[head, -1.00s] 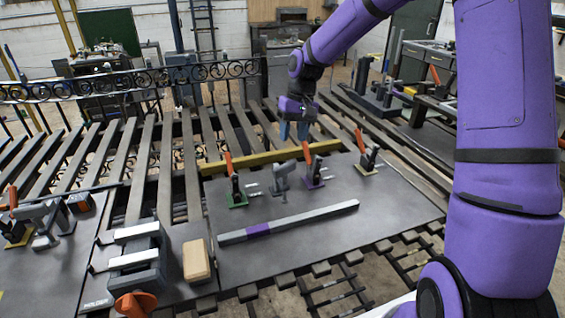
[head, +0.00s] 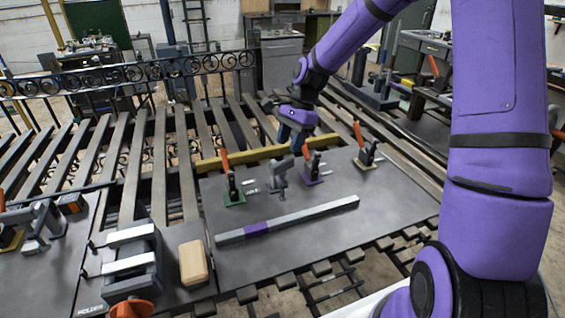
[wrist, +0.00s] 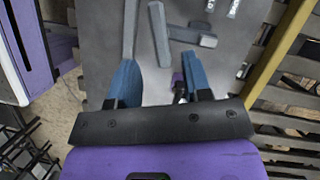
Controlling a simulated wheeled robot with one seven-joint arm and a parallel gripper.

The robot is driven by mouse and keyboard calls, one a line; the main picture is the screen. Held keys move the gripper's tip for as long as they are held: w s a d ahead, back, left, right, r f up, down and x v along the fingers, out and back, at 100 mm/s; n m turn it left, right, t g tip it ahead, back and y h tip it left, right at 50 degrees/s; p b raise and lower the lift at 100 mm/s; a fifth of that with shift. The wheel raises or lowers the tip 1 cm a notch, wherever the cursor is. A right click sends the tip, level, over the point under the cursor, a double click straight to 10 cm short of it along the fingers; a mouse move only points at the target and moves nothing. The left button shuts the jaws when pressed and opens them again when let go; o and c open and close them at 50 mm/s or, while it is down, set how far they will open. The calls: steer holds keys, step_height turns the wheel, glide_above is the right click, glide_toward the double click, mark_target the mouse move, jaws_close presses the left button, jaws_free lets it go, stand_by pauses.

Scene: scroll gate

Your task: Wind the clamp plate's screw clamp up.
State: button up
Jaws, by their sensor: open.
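The clamp plate (head: 395,205) is a dark grey sheet on the slatted bench. A grey screw clamp (head: 279,177) stands on it between a green-based toggle clamp (head: 233,190) and a purple-based toggle clamp (head: 312,170). My gripper (head: 293,145) is above the plate's far side, beyond and above the screw clamp, apart from it. In the wrist view my gripper (wrist: 162,85) has its two blue fingers spread wide with nothing gripped. A dark and purple part, likely the purple-based clamp, shows beside the right finger. I cannot tell the screw clamp's screw position.
A grey bar (head: 310,213) with a purple band lies across the plate. A yellow-based toggle clamp (head: 366,155) stands to the right. A yellow rail (head: 265,154) runs along the back. A tan block (head: 193,263) and a grey holder (head: 130,265) are at front left.

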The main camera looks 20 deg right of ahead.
mark_target(283, 161)
steer(key=x, duration=0.6)
steer(key=shift+a+f, duration=0.2)
steer(key=shift+f, duration=0.2)
steer(key=shift+c, duration=0.3)
jaws_close()
